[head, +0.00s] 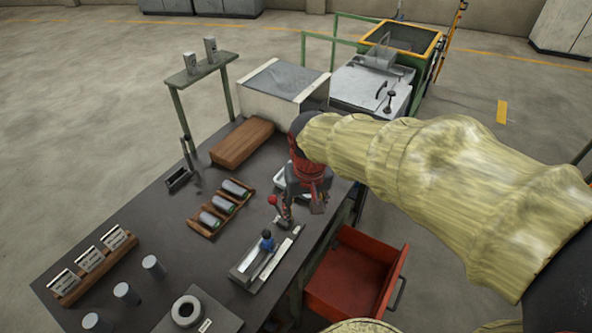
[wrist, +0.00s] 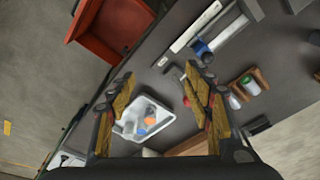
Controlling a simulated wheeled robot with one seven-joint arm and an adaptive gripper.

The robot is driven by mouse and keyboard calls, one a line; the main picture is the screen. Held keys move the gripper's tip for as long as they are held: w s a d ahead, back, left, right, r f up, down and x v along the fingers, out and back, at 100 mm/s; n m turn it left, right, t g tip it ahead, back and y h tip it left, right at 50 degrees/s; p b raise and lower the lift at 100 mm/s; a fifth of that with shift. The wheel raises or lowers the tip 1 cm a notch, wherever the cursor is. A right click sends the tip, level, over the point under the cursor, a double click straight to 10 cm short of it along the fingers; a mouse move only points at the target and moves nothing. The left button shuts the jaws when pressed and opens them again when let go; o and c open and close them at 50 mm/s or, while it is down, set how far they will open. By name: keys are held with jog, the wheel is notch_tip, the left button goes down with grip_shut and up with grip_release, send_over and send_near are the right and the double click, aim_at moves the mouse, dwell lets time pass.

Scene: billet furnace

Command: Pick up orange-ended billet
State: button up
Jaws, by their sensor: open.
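In the wrist view a white tray (wrist: 167,121) lies on the dark bench with short billets in it. One billet shows an orange end (wrist: 150,121); beside it is a blue-ended one (wrist: 140,131), and another greyish one lies close by. My gripper (wrist: 158,76) is open, its fingers spread on either side of the view above the bench, with the tray between and beyond them and nothing held. In the head view my gripper (head: 300,208) hangs over the bench's right part and hides most of the tray (head: 279,172).
A wooden rack (head: 206,231) with grey, green-ended billets stands left of my gripper. A measuring fixture with a blue part (head: 267,242) and a red-knobbed lever (head: 273,201) are near the front. A red drawer (head: 350,280) stands open. A wooden block (head: 242,142) lies behind.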

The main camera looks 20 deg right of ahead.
jog(key=w+d+f+m+p, duration=0.2)
jog(key=w+f+m+p, duration=0.1)
jog(key=w, duration=0.4)
jog(key=w+d+f+m+g+p, duration=0.1)
jog(key=w+d+f+m+p, duration=0.2)
jog(key=w+m+p, duration=0.2)
jog(key=w+d+f+m+h+p, duration=0.1)
jog(key=w+d+f+m+p, duration=0.2)
jog(key=w+p, duration=0.3)
jog(key=shift+w+d+f+m+g, duration=0.15)
jog(key=shift+w+m, duration=0.1)
jog(key=shift+w, duration=0.55)
jog(key=shift+w+m+g, duration=0.1)
jog(key=shift+w+m, duration=0.1)
jog(key=shift+w, duration=0.6)
jog(key=shift+w+d+f+m+g, duration=0.15)
jog(key=shift+w+m, duration=0.1)
jog(key=shift+w, duration=0.55)
jog(key=shift+w+f+m, duration=0.1)
jog(key=shift+w+m, duration=0.3)
jog(key=shift+m, duration=0.1)
jog(key=shift+w+d+f, duration=0.1)
jog(key=shift+d+f, duration=0.1)
jog(key=shift+f, duration=1.05)
jog(key=shift+d+f, duration=0.2)
jog(key=shift+f, duration=1.1)
jog(key=shift+w+d+f, duration=0.1)
jog(key=shift+d+f, duration=0.1)
jog(key=shift+f, duration=1.05)
jog(key=shift+c, duration=0.2)
